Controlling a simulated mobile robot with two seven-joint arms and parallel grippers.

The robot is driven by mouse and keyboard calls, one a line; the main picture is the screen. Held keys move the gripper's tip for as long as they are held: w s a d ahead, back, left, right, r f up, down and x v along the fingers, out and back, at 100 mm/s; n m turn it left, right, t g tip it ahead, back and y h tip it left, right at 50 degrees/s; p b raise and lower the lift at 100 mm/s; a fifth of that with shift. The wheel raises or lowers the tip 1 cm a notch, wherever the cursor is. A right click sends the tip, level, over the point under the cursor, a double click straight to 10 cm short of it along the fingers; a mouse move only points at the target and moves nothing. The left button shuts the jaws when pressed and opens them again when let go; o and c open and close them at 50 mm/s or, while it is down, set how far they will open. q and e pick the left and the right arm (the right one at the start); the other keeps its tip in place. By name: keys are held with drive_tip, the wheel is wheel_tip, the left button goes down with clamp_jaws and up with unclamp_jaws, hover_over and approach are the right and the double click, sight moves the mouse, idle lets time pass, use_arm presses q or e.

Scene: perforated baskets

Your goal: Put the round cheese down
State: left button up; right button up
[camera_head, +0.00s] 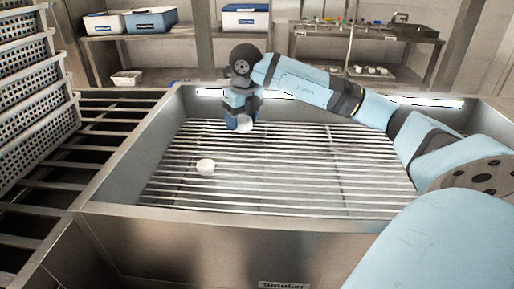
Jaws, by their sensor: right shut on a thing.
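A round white cheese (245,124) is in my right gripper (241,121), which is shut on it. My right arm reaches in from the right, and the gripper points down near the back of the smoker (238,213), left of its middle. I cannot tell whether the held cheese touches the grate (290,165). A second round white cheese (205,167) lies on the grate, nearer the front and left of the gripper. My left gripper is not in view.
Stacked perforated baskets (30,85) stand at the left on a slatted rack (85,150). The smoker's raised metal walls surround the grate. The grate is clear in the middle and right. Shelves with boxes (245,17) and a metal table (365,35) stand behind.

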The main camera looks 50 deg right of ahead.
drive_tip(key=b, duration=0.3)
hover_over(243, 173)
drive_tip(key=f, duration=1.2)
drive_tip(key=shift+s, duration=0.2)
drive_tip(key=shift+f, duration=0.35)
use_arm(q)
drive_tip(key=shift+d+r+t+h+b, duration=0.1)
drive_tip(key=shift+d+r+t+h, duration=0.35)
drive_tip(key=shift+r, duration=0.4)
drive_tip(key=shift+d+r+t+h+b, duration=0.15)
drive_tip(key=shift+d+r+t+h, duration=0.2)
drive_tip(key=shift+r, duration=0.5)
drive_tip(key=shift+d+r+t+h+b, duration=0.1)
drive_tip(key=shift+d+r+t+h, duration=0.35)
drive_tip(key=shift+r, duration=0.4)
use_arm(e)
drive_tip(key=shift+f, duration=1.8)
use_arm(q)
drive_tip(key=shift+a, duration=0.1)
use_arm(e)
drive_tip(key=shift+f, duration=0.1)
drive_tip(key=o, duration=0.9)
drive_tip(key=shift+o, duration=0.2)
